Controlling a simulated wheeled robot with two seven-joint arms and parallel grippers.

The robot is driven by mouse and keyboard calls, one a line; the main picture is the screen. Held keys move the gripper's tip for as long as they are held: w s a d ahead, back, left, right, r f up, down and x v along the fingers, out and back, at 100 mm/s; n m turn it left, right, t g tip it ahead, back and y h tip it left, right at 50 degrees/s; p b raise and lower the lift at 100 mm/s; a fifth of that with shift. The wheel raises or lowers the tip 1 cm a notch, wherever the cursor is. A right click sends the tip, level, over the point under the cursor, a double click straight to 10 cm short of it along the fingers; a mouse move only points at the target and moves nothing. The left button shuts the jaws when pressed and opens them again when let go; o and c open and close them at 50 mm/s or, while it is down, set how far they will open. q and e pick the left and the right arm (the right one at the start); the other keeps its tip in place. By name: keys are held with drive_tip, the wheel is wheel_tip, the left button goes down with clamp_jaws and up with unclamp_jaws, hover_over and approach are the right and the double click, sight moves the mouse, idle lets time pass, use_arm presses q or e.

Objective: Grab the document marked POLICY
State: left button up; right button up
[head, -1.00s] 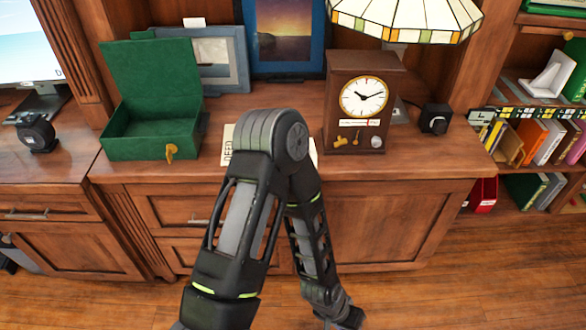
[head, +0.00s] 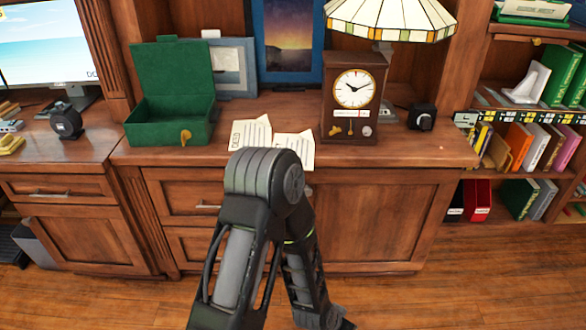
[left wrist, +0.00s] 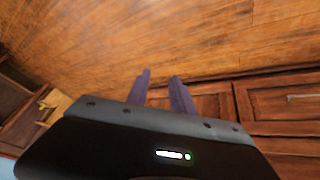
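Two sheets of paper lie side by side on the wooden cabinet top in the head view. The left sheet (head: 250,133) has a heading that seems to read DEED. The right sheet (head: 295,147) is partly hidden behind my arm, and its heading is not readable. I cannot tell which document is marked POLICY. One arm of mine bends in front of the cabinet, its forearm pointing down, below the papers. In the left wrist view my left gripper (left wrist: 160,74) is open and empty, its fingers apart, facing the wood floor and drawer fronts. My right gripper is not in view.
A green open box (head: 170,120) stands left of the papers, and a wooden clock (head: 352,120) stands right of them. A stained-glass lamp (head: 390,20) is behind the clock. Picture frames (head: 287,40) lean at the back. A bookshelf (head: 520,115) is at right.

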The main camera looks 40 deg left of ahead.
use_arm(q)
drive_tip(key=w+a+r+m+t+y+b, duration=0.2)
drive_tip(key=w+a+r+t+y+b, duration=0.15)
drive_tip(key=w+a, duration=0.35)
drive_tip(key=w+a+r+m+t+y+b, duration=0.2)
drive_tip(key=w+a+r, duration=0.35)
drive_tip(key=a, duration=0.35)
drive_tip(key=w+a+r+m+t+y+b, duration=0.1)
drive_tip(key=a+r+m+t+y+b, duration=0.2)
drive_tip(key=a+r, duration=1.3)
drive_tip(key=m+y, duration=0.3)
drive_tip(key=shift+w+m+t+y, duration=0.3)
drive_tip(key=shift+m+t+y, duration=0.05)
drive_tip(key=shift+m, duration=0.05)
drive_tip(key=shift+a, duration=0.1)
